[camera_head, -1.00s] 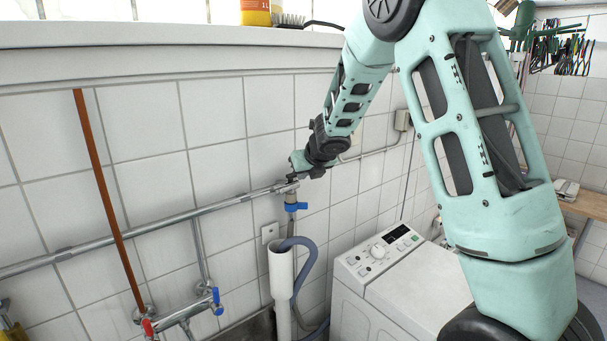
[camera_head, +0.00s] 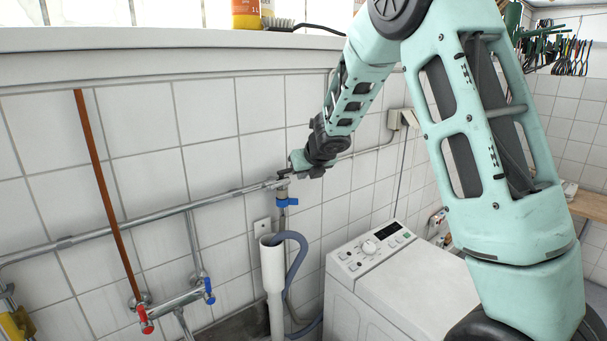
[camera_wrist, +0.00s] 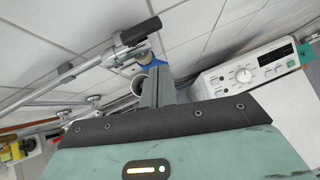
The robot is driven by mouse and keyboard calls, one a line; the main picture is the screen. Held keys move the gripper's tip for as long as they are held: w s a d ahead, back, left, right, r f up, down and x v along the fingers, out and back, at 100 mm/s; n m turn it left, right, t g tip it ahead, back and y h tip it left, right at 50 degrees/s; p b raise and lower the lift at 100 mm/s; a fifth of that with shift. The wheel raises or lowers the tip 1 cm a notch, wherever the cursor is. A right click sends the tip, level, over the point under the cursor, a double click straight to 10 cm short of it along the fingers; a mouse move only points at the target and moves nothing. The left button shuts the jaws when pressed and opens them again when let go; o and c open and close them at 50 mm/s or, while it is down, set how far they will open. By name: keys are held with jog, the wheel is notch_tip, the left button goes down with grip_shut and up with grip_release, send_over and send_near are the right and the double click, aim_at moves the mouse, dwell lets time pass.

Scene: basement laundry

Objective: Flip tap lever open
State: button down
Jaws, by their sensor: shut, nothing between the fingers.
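A wall pipe (camera_head: 150,217) ends at a tap with a blue lever (camera_head: 288,202) below its joint. The lever lies roughly level. My gripper (camera_head: 284,178) is at the pipe end, just above the blue lever; contact cannot be told. In the wrist view, my gripper (camera_wrist: 157,76) is shut and empty, its grey fingers pointing toward the tap. A dark handle-like piece (camera_wrist: 140,30) lies at the pipe end past the fingertips. Part of the blue (camera_wrist: 122,66) shows just below it; the fingers and the dark piece partly hide the tap.
A white standpipe (camera_head: 272,265) with a grey hose (camera_head: 299,250) stands below the tap. A white washing machine (camera_head: 372,250) is to the right. A mixer with red (camera_head: 143,316) and blue (camera_head: 208,290) handles is at lower left. A ledge (camera_head: 170,52) runs above.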

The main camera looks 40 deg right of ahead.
jog(key=d+p+v, duration=0.1)
jog(key=p+v, duration=0.2)
jog(key=v, duration=0.6)
jog(key=shift+d, duration=0.3)
